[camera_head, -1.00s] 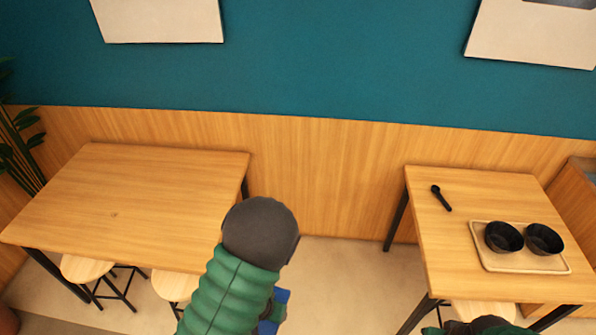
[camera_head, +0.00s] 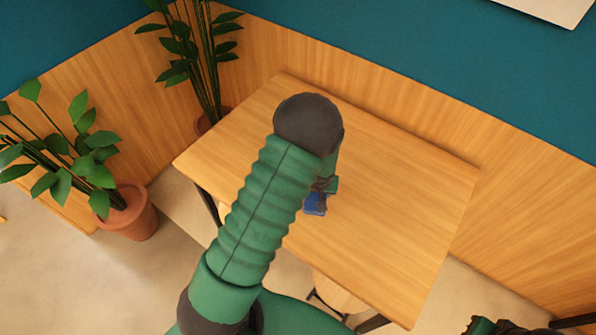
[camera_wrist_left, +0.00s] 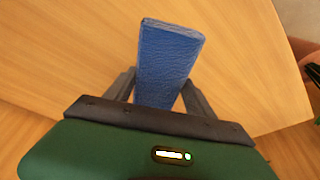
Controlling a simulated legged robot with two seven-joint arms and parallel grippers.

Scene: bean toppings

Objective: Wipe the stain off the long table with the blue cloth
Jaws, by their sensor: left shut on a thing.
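The long table (camera_head: 400,190) is a light wooden table by the wall in the head view. My left arm reaches across it and covers part of its top. My left gripper (camera_head: 322,187) is shut on the blue cloth (camera_head: 314,205), near the table's front edge in this view. In the left wrist view the cloth (camera_wrist_left: 168,62) stands out between the two dark fingers of the gripper (camera_wrist_left: 160,93), over the wooden top (camera_wrist_left: 70,50). I cannot tell whether the cloth touches the table. I see no stain on the visible top; my arm may hide it.
A potted plant (camera_head: 135,212) stands at the left, and another plant (camera_head: 205,60) stands behind the table's left corner. A stool (camera_head: 338,292) is under the front edge. The right part of the tabletop is clear.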

